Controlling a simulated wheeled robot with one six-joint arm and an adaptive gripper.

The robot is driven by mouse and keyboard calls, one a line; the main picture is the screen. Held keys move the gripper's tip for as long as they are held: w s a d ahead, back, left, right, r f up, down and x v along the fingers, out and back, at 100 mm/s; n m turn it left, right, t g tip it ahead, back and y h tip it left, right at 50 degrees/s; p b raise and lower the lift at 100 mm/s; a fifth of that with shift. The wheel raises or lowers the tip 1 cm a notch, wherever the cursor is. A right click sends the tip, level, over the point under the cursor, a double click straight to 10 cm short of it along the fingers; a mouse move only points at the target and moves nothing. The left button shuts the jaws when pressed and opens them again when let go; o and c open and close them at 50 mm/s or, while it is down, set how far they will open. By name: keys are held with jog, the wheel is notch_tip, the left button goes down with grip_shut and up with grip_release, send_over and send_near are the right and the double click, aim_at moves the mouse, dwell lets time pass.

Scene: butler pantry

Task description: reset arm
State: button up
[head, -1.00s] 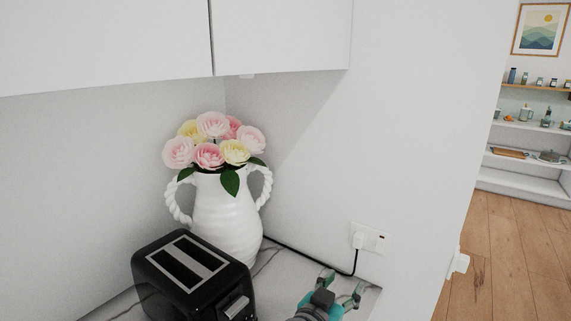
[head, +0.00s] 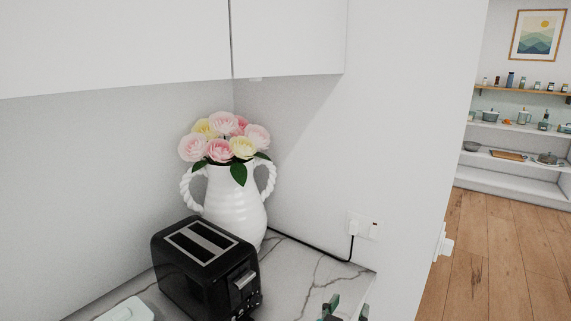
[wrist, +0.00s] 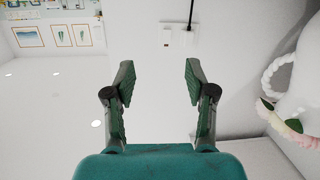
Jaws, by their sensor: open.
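My gripper (head: 344,308) shows at the bottom edge of the head view, low at the right end of the marble counter (head: 300,275). Only its fingertips are in that frame. In the wrist view my gripper (wrist: 158,82) has its two green fingers wide apart, with nothing between them. The wrist picture looks turned over, with the wall outlet (wrist: 180,37) at the top. The rest of my arm is out of the head view.
A black toaster (head: 207,275) and a white vase (head: 236,205) with flowers stand on the counter left of my gripper. A black cord (head: 305,245) runs to the outlet (head: 362,228). White cabinets (head: 290,40) hang above. Open wooden floor (head: 500,260) lies at right.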

jog(key=s+d+f+n+y, duration=0.2)
jog(key=s+f+n+y, duration=0.2)
jog(key=s+f, duration=0.55)
jog(key=s+d+f+n+y, duration=0.2)
jog(key=s+f+n+y, duration=0.1)
jog(key=s+f, duration=0.65)
jog(key=s+r, duration=0.2)
jog(key=s, duration=1)
jog(key=s+d+r+m+t+y, duration=0.1)
jog(key=s+r, duration=0.1)
jog(key=s, duration=1.1)
jog(key=shift+d+r+m, duration=0.25)
jog(key=shift+d+m, duration=0.05)
